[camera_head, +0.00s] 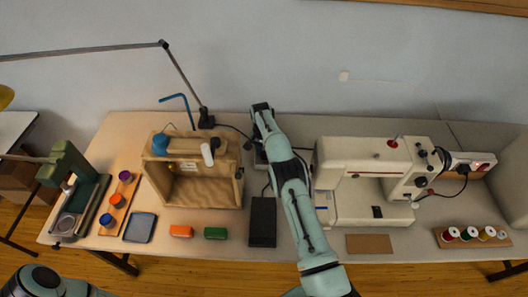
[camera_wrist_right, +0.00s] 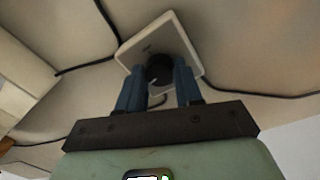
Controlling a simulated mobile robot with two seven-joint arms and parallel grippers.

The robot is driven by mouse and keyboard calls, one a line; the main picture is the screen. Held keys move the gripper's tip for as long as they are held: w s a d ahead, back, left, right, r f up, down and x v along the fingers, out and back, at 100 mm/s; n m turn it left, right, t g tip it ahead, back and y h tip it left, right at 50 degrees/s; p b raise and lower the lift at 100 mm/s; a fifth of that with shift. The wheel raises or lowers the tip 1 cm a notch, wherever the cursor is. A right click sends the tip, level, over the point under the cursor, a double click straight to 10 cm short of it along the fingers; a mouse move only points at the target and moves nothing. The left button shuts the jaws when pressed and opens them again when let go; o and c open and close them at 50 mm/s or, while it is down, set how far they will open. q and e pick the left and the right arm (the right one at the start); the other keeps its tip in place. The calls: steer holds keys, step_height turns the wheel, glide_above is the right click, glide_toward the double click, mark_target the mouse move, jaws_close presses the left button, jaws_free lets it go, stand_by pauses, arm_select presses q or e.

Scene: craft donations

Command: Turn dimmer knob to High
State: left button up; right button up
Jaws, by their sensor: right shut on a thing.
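The dimmer is a white box (camera_wrist_right: 187,37) with a round black knob (camera_wrist_right: 160,70), seen in the right wrist view. My right gripper (camera_wrist_right: 160,76) is shut on the knob, one blue finger at each side of it. A pale pointer line shows on the knob, but I cannot read the marks on the box. In the head view my right gripper (camera_head: 262,108) reaches to the back of the table, and the arm hides most of the dimmer. My left gripper is not in view; only part of my left arm shows at the lower left.
A sewing machine (camera_head: 345,158) stands close to the right of my arm. A wooden box (camera_head: 240,190) stands to the left, with a black pedal (camera_head: 263,222) in front. A desk lamp arm (camera_head: 185,80) rises behind. Black cables run around the dimmer.

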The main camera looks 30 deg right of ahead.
steer(key=m, duration=0.5)
steer(key=shift+m, duration=0.3)
steer(key=shift+d+m, duration=0.1)
steer(key=shift+m, duration=1.5)
steer(key=shift+y, duration=0.3)
steer(key=o, duration=1)
steer(key=shift+s, duration=0.1)
steer(key=shift+o, duration=0.2)
